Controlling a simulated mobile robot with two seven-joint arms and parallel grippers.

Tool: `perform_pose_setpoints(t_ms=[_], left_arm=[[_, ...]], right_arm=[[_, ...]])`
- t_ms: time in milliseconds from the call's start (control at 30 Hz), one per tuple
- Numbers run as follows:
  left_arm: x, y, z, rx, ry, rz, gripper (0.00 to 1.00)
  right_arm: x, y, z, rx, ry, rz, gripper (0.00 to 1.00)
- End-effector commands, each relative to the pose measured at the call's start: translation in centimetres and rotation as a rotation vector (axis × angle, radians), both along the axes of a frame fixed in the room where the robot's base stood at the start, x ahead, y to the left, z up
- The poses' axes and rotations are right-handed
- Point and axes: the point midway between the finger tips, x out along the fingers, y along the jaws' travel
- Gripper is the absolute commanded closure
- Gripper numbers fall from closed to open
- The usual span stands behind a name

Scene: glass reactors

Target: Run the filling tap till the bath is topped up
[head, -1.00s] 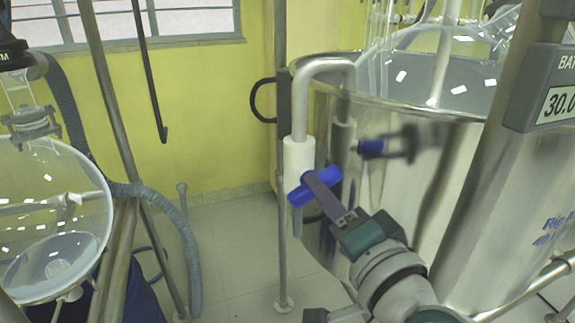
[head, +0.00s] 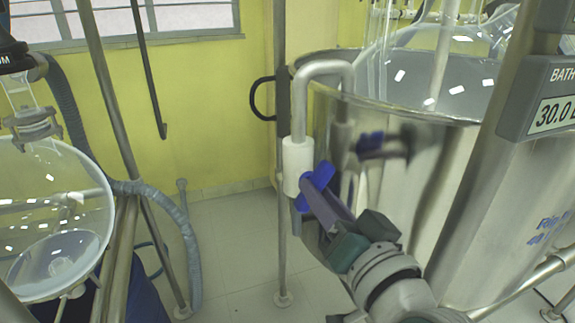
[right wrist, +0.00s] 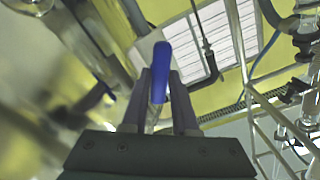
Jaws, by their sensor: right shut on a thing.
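The filling tap has a white body (head: 297,165) on a steel pipe that bends over the rim of the bath (head: 345,95). Its blue handle (head: 324,172) sits at the front of the body, tilted up to the right. My right gripper (head: 311,192) is shut on the handle. In the right wrist view the blue handle (right wrist: 159,62) stands between the two fingers of the right gripper (right wrist: 160,98). The bath is a shiny steel tub with a round glass vessel (head: 440,65) in it. The water level is hard to make out. My left gripper is not in view.
A grey display (head: 548,105) at the right reads BATH and 30.0, its edge cut off. A glass flask (head: 55,215) stands at the left in a steel frame, with a grey hose (head: 187,235). A steel post (head: 281,225) stands close behind the tap. Floor between is clear.

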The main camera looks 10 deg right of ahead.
Motion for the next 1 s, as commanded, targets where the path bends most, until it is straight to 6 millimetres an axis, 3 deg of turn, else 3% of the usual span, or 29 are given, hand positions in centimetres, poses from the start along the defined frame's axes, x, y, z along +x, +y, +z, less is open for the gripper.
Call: perform_pose_setpoints(t_ms=[333, 367, 600, 867, 1000], left_arm=[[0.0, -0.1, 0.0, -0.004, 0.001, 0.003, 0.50], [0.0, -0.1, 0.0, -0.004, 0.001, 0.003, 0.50], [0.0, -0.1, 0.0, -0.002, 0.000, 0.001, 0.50], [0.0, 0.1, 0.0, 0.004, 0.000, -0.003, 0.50], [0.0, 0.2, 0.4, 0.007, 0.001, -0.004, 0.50]], right_arm=[[0.0, 0.0, 0.0, -0.001, -0.001, -0.001, 1.00], [0.0, 0.0, 0.0, -0.001, -0.001, -0.001, 0.69], [0.0, 0.0, 0.0, -0.001, -0.001, -0.001, 0.43], [-0.1, 0.0, 0.0, -0.001, 0.000, 0.000, 0.43], [-1.4, -0.2, 0.0, 0.000, 0.002, 0.000, 0.43]])
